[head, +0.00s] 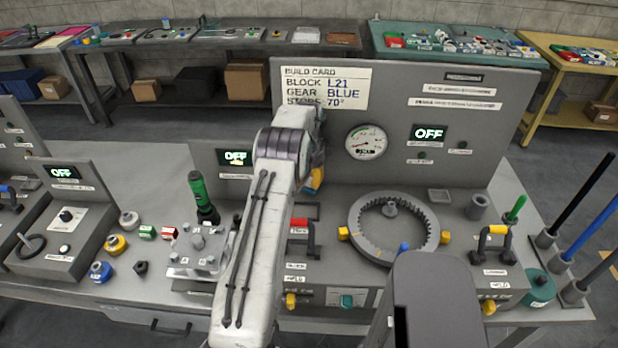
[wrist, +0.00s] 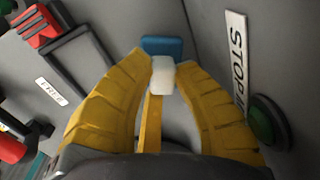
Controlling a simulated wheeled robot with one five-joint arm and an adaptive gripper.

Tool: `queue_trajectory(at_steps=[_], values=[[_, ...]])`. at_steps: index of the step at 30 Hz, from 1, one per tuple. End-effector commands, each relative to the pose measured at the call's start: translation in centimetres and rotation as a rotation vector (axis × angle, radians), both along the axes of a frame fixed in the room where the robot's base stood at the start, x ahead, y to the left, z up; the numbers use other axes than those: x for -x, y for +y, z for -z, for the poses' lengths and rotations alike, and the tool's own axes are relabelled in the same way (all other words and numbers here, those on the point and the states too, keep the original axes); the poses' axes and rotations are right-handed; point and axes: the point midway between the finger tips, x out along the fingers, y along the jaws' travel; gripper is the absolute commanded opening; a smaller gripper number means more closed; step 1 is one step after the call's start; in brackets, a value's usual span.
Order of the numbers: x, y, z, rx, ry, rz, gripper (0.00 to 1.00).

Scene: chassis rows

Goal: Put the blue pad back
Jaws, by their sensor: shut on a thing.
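The blue pad (wrist: 162,46) shows in the wrist view, just past the fingertips, with a small white block (wrist: 163,76) on its near side. My gripper (wrist: 160,78) has yellow fingers shut on this piece; the white part sits between the tips. The pad's far side is hidden, and I cannot tell whether it touches the grey panel behind. In the head view my gripper (head: 316,180) is mostly hidden behind my arm, in front of the upright panel below the build card (head: 322,88).
A ring gear (head: 365,240), a red-topped handle (head: 300,226) and a yellow-topped handle (head: 493,232) stand on the bench. In the wrist view, a dark rectangular frame (wrist: 100,45) is at left and a green button (wrist: 268,122) under a label at right.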

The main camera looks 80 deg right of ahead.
Motion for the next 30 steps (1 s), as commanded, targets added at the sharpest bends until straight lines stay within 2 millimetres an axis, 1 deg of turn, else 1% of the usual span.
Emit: queue_trajectory(at_steps=[4, 17, 18, 24, 30], values=[[0.01, 0.03, 0.88, -0.001, 0.0, 0.0, 0.0], [0.01, 0.02, 1.34, 0.0, 0.0, 0.0, 0.0], [0.01, 0.01, 1.19, 0.0, 0.0, 0.0, 0.28], [0.01, 0.02, 1.18, 0.0, 0.0, 0.0, 0.46], [0.01, 0.01, 1.16, 0.0, 0.0, 0.0, 0.46]])
